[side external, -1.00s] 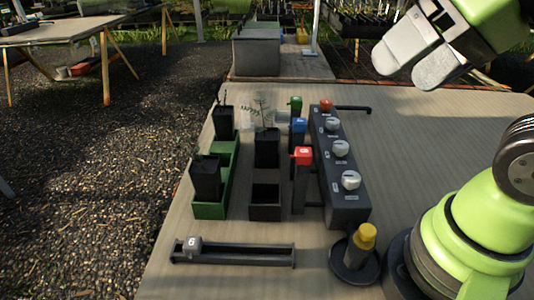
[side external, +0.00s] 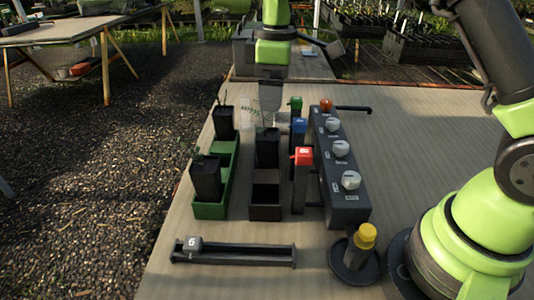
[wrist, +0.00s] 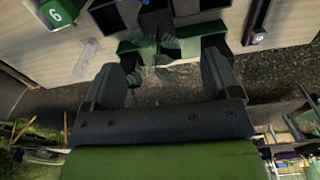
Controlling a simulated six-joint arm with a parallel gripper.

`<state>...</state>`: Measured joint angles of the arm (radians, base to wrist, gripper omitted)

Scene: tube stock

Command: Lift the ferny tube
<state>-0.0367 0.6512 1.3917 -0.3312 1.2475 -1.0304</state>
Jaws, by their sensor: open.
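The ferny tube (side external: 267,149) is a black square pot with fine feathery leaves on top. It stands upright in the far part of the dark two-place tray (side external: 266,212) in the side view. My gripper (side external: 272,97) is above and slightly behind this pot, its fingers pointing down near the leaves; the side view does not show whether they touch. In the wrist view my gripper (wrist: 161,68) has its two fingers well apart. Green leaves (wrist: 152,52) show between them, blurred, and I cannot tell which pot they belong to.
A green tray (side external: 211,211) with two potted tubes stands left of the dark tray. Red, blue and green capped posts and a knobbed panel (side external: 347,205) stand close on the right. A rail (side external: 235,256) with a numbered block lies in front, beside a yellow-topped stand (side external: 366,236).

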